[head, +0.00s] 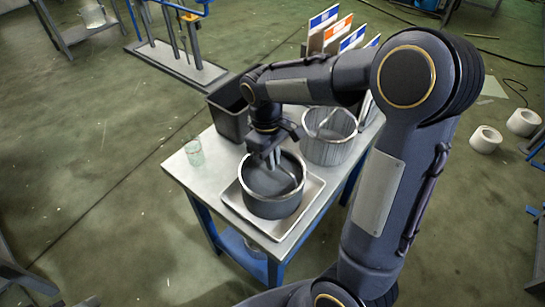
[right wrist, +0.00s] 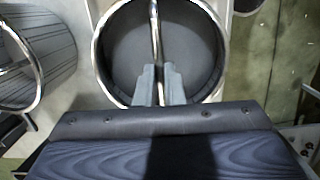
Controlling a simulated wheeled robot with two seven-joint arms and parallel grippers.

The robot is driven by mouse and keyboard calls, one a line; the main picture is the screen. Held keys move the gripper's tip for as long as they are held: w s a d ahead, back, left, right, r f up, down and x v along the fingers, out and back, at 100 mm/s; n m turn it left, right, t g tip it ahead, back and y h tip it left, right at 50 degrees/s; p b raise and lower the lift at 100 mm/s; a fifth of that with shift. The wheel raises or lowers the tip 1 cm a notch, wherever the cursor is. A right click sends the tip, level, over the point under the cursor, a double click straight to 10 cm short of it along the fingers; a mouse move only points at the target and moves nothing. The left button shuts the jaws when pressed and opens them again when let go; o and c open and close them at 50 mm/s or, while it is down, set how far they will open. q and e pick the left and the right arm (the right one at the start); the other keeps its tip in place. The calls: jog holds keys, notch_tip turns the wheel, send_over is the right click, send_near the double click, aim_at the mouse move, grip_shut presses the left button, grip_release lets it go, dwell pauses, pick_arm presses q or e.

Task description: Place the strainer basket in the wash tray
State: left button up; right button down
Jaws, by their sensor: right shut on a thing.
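The strainer basket (head: 273,206) is a round dark grey vessel with a bright rim and a bar across its mouth. It is upright within the outline of the shallow metal wash tray (head: 235,206) at the table's near end. I cannot tell whether its bottom touches the tray. My right gripper (head: 273,162) points down over the basket, shut on its bar. In the right wrist view the fingers (right wrist: 158,82) close on the bar, and the basket's dark inside (right wrist: 125,50) looks empty. My left gripper is not in view.
A ribbed metal basket (head: 328,150) with a bar stands close behind the tray. A dark bin (head: 230,115) and a clear glass beaker (head: 194,152) are also on the table (head: 190,179). Signs stand at the back (head: 337,32). White rolls (head: 486,139) lie on the floor.

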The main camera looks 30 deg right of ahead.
jog(key=c, duration=1.5)
grip_release()
jog(key=shift+c, duration=0.2)
notch_tip(320, 180, up, 12)
jog(key=w, duration=0.1)
jog(key=s+a+f+m+t+y, duration=0.2)
jog(key=s+m+t, duration=0.1)
jog(key=s, duration=0.6)
jog(key=s+a+f+m+t+y, duration=0.2)
jog(key=s+f+m+t, duration=0.1)
jog(key=s, duration=0.6)
jog(key=shift+f+t+p, duration=0.15)
jog(key=shift+t+p, duration=0.2)
jog(key=shift+t, duration=0.05)
jog(key=shift+s, duration=0.1)
